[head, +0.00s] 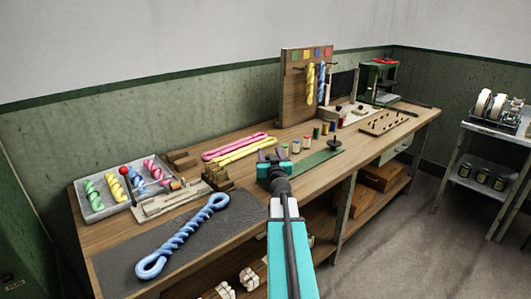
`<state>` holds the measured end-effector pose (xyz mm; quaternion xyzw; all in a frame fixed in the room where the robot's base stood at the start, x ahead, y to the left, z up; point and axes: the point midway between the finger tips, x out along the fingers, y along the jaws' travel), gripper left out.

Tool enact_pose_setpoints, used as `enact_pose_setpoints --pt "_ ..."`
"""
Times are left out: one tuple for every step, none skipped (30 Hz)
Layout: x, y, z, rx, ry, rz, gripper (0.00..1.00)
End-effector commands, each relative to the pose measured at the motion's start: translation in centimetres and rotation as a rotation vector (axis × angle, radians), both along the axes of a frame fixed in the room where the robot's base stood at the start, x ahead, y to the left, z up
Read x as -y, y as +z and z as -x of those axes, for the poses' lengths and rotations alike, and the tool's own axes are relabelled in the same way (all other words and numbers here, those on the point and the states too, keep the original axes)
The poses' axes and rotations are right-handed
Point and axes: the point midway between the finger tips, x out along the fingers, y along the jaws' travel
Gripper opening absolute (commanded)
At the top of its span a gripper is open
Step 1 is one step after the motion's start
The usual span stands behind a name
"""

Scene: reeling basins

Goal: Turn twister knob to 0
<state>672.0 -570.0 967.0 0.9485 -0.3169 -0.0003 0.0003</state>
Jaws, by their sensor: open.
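No knob with a readable 0 mark shows in the head view, and I cannot tell for sure which part is the twister knob. A small dark knob-like piece on a post (334,144) stands at the right end of a green mat or plate (312,162) on the workbench. A green-framed machine (380,82) stands at the bench's far right end; its controls are too small to make out. My gripper (271,156) is open over the middle of the bench, left of the dark knob-like piece. My arm hides part of the bench's front edge.
A grey tray of coloured twisted skeins (90,214) and a red-balled lever (124,171) are at left. A blue twisted skein (183,236) lies on a dark mat. A pegboard (297,90) stands behind, with several spools before it. A side table (477,153) stands right across open floor.

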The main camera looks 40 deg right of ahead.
Motion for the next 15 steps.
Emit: enact_pose_setpoints --pt "0.16 0.01 -0.12 0.000 0.000 0.000 0.48" --pt "0.19 0.01 -0.13 0.001 0.000 -0.001 0.48" --pt "0.21 0.01 -0.16 0.001 0.001 -0.001 0.48" --pt "0.21 0.01 -0.17 0.001 0.001 -0.001 0.48" --pt "0.20 0.02 -0.19 0.001 0.001 -0.001 0.48" --pt "0.18 0.02 -0.19 0.001 0.001 -0.001 0.48" --pt "0.17 0.02 -0.20 0.001 0.001 -0.001 0.48" --pt "0.15 0.03 -0.20 0.001 0.002 -0.001 0.48" --pt "0.14 0.03 -0.21 0.001 0.002 -0.001 0.48" --pt "0.13 0.03 -0.22 0.001 0.002 -0.001 0.48" --pt "0.12 0.02 -0.22 0.001 0.002 -0.001 0.48" --pt "0.11 0.02 -0.23 0.001 0.002 -0.001 0.44" --pt "0.10 0.02 -0.24 0.001 0.002 -0.001 0.39" --pt "0.10 0.02 -0.24 0.001 0.002 -0.001 0.34" --pt "0.09 0.02 -0.23 0.001 0.002 -0.001 0.28"
